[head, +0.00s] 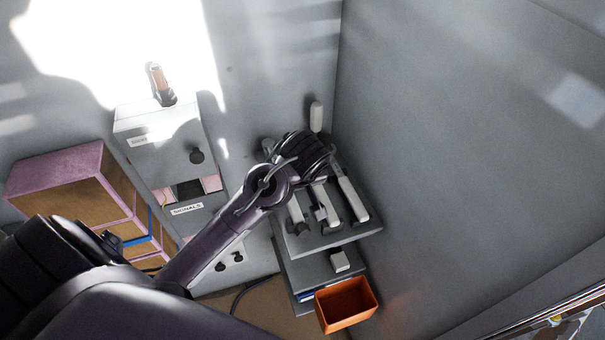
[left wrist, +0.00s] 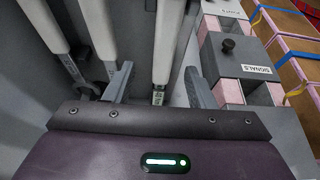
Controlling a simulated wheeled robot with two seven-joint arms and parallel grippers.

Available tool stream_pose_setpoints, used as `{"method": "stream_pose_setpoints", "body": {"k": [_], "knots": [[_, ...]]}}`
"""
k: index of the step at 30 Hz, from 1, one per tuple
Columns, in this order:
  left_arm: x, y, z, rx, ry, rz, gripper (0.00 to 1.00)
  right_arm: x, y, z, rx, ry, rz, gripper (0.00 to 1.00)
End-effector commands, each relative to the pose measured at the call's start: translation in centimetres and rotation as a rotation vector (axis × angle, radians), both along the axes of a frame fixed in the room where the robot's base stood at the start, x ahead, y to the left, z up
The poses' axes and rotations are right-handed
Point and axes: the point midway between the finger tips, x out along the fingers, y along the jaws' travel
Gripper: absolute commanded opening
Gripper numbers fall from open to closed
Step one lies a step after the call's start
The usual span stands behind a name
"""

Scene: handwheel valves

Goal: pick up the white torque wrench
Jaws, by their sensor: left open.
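Several white-handled tools lie side by side on a grey shelf (head: 335,237). In the head view they are a left one (head: 296,211), a middle one (head: 326,200) and a right one (head: 353,199). I cannot tell for certain which is the torque wrench. My left gripper (left wrist: 158,84) is open, its two grey fingers spread. In the left wrist view one white handle (left wrist: 167,45) runs between the fingers, and two others (left wrist: 98,30) (left wrist: 44,24) lie to the left. Contact is not visible. In the head view my left arm hides part of the tools. My right gripper is not in view.
A grey box labelled SIGNALS (head: 186,208) stands left of the shelf, and pink-edged brown boxes (head: 75,190) stand further left. A lower shelf and an orange bin (head: 346,305) are below. A grey wall (head: 450,150) closes off the right side.

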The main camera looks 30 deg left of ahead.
Motion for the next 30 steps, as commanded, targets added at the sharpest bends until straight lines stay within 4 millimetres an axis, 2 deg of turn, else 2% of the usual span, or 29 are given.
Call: {"method": "stream_pose_setpoints", "body": {"k": [3, 5, 12, 16, 21, 25, 29, 30], "knots": [[0.0, 0.1, -0.3, 0.002, 0.003, -0.001, 0.5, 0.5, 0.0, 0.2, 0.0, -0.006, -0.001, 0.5], [0.2, 0.3, -0.8, 0.001, 0.005, 0.0, 0.5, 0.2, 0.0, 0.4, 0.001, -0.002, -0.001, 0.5], [0.6, 1.4, -3.1, 0.002, 0.006, -0.001, 0.5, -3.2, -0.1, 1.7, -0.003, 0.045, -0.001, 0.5], [0.9, 2.2, -4.8, 0.002, 0.007, 0.0, 0.5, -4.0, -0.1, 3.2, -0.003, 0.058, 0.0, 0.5], [1.5, 2.7, -6.9, 0.001, 0.003, -0.001, 0.5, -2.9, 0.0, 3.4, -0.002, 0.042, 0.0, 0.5], [1.6, 2.7, -7.2, 0.0, 0.001, -0.002, 0.5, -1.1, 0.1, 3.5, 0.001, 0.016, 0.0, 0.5], [1.6, 2.7, -7.2, 0.0, 0.001, -0.002, 0.5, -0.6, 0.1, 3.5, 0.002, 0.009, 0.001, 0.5], [1.6, 2.7, -7.2, 0.0, 0.001, -0.002, 0.45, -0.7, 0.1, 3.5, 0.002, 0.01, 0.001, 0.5]]}}
